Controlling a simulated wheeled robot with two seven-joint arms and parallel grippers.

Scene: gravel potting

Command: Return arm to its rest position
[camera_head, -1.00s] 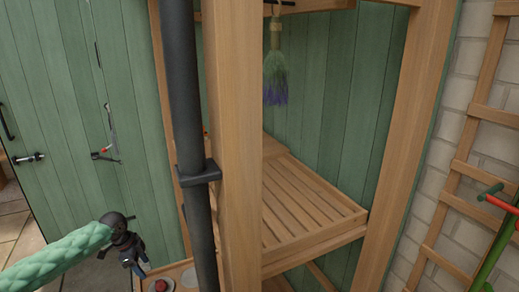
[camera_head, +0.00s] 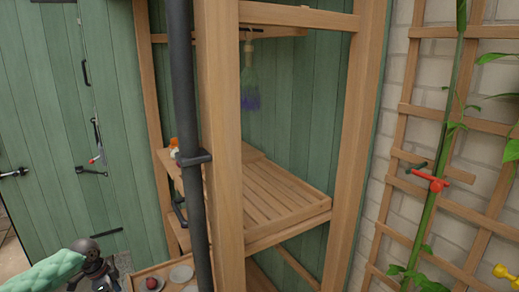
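My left arm, in a pale green braided sleeve, comes in at the lower left. It ends in a dark round joint and my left gripper (camera_head: 97,280), which is small, dark and partly cut off by the bottom edge. I cannot tell whether its fingers are open or shut. No held object can be made out. The gripper appears just left of a wooden tray (camera_head: 138,279) at the bottom of the picture. My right arm and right gripper are not in view.
A dark vertical pipe (camera_head: 186,100) and a wooden post (camera_head: 222,130) stand in front of a slatted shelf (camera_head: 275,205). Small pale dishes (camera_head: 181,273) lie in the tray, one with a reddish ball (camera_head: 152,283). A trellis (camera_head: 395,150) with a plant stands right.

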